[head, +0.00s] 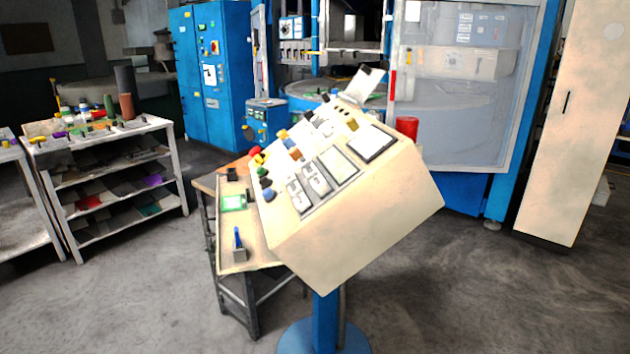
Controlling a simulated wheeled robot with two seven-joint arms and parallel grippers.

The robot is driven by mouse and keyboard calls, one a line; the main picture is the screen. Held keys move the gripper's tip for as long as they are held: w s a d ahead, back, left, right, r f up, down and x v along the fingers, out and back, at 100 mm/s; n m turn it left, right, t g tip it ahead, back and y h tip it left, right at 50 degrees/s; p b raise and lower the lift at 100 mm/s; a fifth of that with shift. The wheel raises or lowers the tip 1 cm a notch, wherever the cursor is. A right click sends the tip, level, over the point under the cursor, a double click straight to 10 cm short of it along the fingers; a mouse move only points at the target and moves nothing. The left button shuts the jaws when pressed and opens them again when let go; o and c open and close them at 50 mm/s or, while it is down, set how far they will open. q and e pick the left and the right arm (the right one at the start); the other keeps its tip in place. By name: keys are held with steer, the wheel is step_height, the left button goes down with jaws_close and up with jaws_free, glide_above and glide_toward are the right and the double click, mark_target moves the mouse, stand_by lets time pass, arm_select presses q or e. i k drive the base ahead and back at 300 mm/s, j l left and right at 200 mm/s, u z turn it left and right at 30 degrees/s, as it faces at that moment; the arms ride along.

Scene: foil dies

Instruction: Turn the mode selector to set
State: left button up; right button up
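A cream control console (350,235) with a sloping face stands in the middle of the head view, on a blue post. Its face carries several coloured buttons or knobs, white label plates (338,165) and a grey-rimmed white panel (371,142). A lower cream panel (258,250) beside it on the left has a green-lit screen (233,203) and a small blue lever (238,238) on a grey block. I cannot tell which control is the mode selector, nor read any setting. Neither of my grippers is in view.
A shelf rack (120,190) with tools and bins stands at left. A blue cabinet (205,80) and a blue-framed machine with a clear door (460,100) stand behind. A tall cream cabinet (568,120) is at right. Grey floor (480,290) is open in front.

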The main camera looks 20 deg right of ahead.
mark_target(308, 114)
steer(key=i+z, duration=0.1)
steer(key=z, duration=0.45)
steer(key=i+j+z, duration=0.4)
steer(key=j, duration=0.15)
steer(key=i+j+z, duration=0.2)
steer(key=j+z, duration=0.15)
steer(key=j, duration=0.3)
